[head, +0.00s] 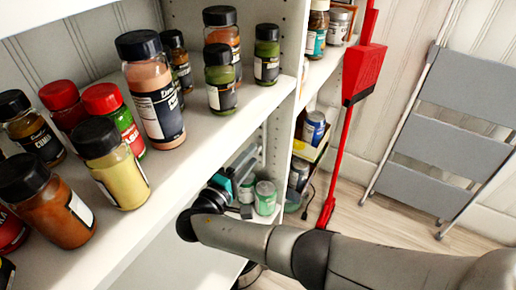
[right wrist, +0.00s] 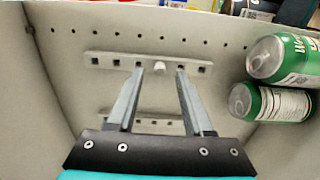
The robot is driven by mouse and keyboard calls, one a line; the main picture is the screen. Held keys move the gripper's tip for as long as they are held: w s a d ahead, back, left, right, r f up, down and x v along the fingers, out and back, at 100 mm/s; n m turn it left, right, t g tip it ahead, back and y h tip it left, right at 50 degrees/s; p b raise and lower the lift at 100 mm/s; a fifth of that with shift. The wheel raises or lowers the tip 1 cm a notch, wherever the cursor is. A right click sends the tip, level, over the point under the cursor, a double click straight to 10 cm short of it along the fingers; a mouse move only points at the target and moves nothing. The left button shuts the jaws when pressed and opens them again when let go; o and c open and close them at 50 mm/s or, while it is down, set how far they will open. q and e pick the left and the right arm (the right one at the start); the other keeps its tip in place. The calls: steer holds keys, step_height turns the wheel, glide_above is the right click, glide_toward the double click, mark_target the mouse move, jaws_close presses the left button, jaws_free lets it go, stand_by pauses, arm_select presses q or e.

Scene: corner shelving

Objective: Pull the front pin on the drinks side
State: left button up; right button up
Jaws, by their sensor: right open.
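A small white pin (right wrist: 160,69) sticks out of a slotted strip (right wrist: 103,60) on the pale shelf side panel in the right wrist view. My right gripper (right wrist: 159,73) is open, and its two metal fingers point at the strip. The pin shows between the fingertips, with a gap on each side. How far the tips are from the panel is hard to tell. In the head view my right gripper (head: 226,184) reaches into the space below the spice shelf, beside the cans. The pin is hidden there. My left gripper is not in view.
Spice jars (head: 152,90) stand on the upper shelf (head: 190,150). A red broom and dustpan (head: 362,75) and a grey step ladder (head: 445,130) stand at the right.

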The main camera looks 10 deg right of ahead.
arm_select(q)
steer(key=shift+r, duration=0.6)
arm_select(e)
steer(key=shift+x, duration=1.05)
steer(key=shift+c, duration=0.3)
jaws_close()
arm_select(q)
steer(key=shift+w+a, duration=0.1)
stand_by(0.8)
arm_select(e)
steer(key=shift+s+a, duration=0.2)
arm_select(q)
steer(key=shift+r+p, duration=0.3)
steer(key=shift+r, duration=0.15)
arm_select(e)
steer(key=shift+v, duration=2.8)
